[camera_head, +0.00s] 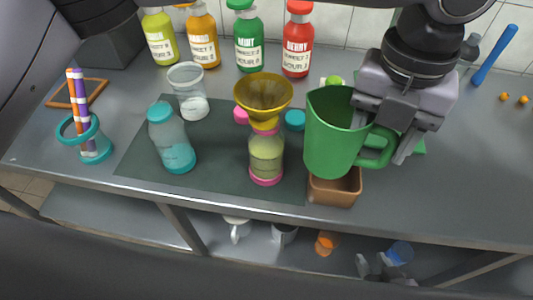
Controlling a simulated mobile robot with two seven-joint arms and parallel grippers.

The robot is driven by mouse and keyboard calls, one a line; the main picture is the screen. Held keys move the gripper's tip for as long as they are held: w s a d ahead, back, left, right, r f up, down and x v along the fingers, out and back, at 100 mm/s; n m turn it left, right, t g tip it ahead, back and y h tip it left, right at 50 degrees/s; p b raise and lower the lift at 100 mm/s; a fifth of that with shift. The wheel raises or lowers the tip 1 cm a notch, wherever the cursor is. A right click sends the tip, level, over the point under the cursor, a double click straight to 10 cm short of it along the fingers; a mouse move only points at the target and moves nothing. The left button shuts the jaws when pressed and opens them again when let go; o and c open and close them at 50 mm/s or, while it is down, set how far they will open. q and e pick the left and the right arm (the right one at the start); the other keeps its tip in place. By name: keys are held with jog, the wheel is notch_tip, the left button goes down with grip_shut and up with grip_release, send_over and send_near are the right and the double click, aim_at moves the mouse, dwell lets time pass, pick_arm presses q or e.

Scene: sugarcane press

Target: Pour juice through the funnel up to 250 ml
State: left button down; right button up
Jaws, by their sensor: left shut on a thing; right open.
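An amber funnel (263,93) sits upright in the mouth of a clear bottle (266,160) with a pink base and pink neck ring. Pale yellow-green juice shows in the bottle; I cannot read a volume mark. My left gripper (388,130) is shut on the green pitcher (332,140) at its handle side, just right of the funnel. The pitcher is held above the counter, its open top showing; no stream is visible and its contents cannot be made out. My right gripper (377,268) is open and empty, low in front of the counter.
A teal-capped bottle (172,140) and a clear beaker (188,92) stand left of the funnel bottle on the dark mat (215,170). A brown container (335,190) is below the pitcher. Several syrup bottles line the back.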

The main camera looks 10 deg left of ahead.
aim_at(385, 129)
pick_arm(q)
jog(key=shift+r, duration=0.25)
jog(key=shift+r+p, duration=0.65)
jog(key=shift+r, duration=0.75)
jog(key=shift+s, duration=0.1)
